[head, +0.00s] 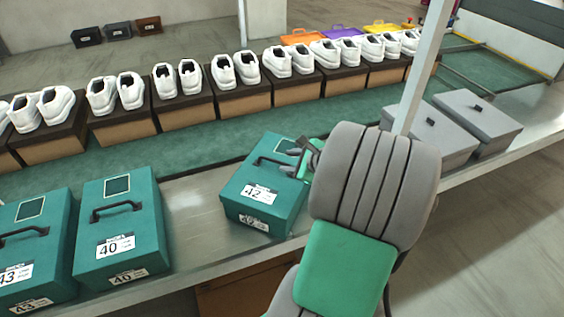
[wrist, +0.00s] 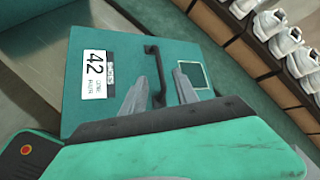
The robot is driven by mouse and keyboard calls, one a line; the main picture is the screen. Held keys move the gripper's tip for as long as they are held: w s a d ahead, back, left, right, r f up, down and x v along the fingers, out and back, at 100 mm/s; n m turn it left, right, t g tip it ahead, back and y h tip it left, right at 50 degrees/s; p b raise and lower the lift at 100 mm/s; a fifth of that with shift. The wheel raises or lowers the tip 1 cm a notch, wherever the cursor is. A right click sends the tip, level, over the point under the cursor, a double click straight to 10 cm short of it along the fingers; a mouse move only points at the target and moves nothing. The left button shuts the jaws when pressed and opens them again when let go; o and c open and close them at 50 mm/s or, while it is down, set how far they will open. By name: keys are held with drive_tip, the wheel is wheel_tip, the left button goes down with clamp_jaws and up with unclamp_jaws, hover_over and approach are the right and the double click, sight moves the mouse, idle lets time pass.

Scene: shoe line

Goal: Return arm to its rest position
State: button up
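My gripper (head: 299,158) is at the top of the teal box labelled 42 (head: 247,205) in the head view, close to its right side. My arm's grey and green links cover the area right of that box. In the wrist view, the two grey fingers of my gripper (wrist: 162,78) are spread apart. The box's black handle (wrist: 157,70) shows between them, and I see no finger closed on it. Whether they touch it is unclear. The 42 label (wrist: 95,75) lies left of the fingers.
Teal boxes labelled 40 (head: 122,228) and 43 (head: 35,255) stand left on the metal ledge (head: 190,210). Grey boxes (head: 430,135) stand right, beyond a pale post (head: 418,70). White shoes on brown boxes (head: 185,120) line the green belt (head: 130,160) behind.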

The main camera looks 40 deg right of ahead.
drive_tip(key=shift+s+r, duration=0.35)
drive_tip(key=shift+s, duration=0.05)
drive_tip(key=a+n+g, duration=0.1)
drive_tip(key=a+n, duration=0.2)
drive_tip(key=a+n+g, duration=0.1)
drive_tip(key=a+n, duration=0.2)
drive_tip(key=a, duration=0.1)
drive_tip(key=a+n+g+y, duration=0.1)
drive_tip(key=a+n, duration=0.2)
drive_tip(key=a, duration=0.1)
drive_tip(key=shift+w+a+r+n, duration=0.2)
drive_tip(key=shift+w+a+n, duration=0.1)
drive_tip(key=shift+w, duration=0.1)
drive_tip(key=s+a+r+n+g+h, duration=0.1)
drive_tip(key=s+a+n+g, duration=0.3)
drive_tip(key=s+a+n, duration=0.6)
drive_tip(key=a+r+n, duration=0.1)
drive_tip(key=a+n, duration=0.3)
drive_tip(key=n, duration=0.2)
drive_tip(key=shift+s+r+n, duration=0.2)
drive_tip(key=shift+r+n, duration=0.2)
